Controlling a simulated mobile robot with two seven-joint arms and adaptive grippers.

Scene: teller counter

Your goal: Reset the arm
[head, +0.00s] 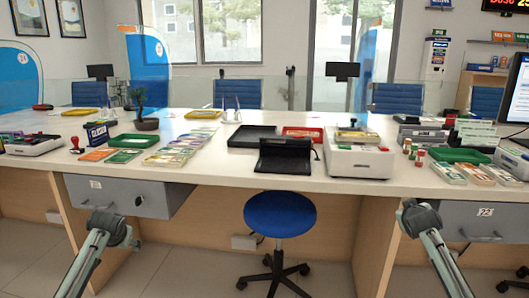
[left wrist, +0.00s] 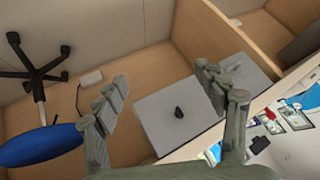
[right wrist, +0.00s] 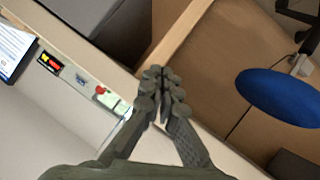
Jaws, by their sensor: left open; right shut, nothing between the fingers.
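My left gripper (left wrist: 165,95) is open and empty in the left wrist view. Its two fingers stand wide apart, with the grey face of a drawer unit (left wrist: 150,112) and its small black knob (left wrist: 180,113) seen between them. My right gripper (right wrist: 163,90) is shut and empty in the right wrist view, its fingertips together. In the head view, my left arm (head: 85,262) enters at the lower left and my right arm (head: 443,258) at the lower right. Both show in front of the counter, below its top.
The long white counter (head: 225,180) spans the head view and carries trays, banknotes and machines. A grey drawer unit (head: 125,197) hangs under its left part, another (head: 485,222) under its right. A blue stool (head: 280,214) stands between my arms; it also shows in the right wrist view (right wrist: 275,97).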

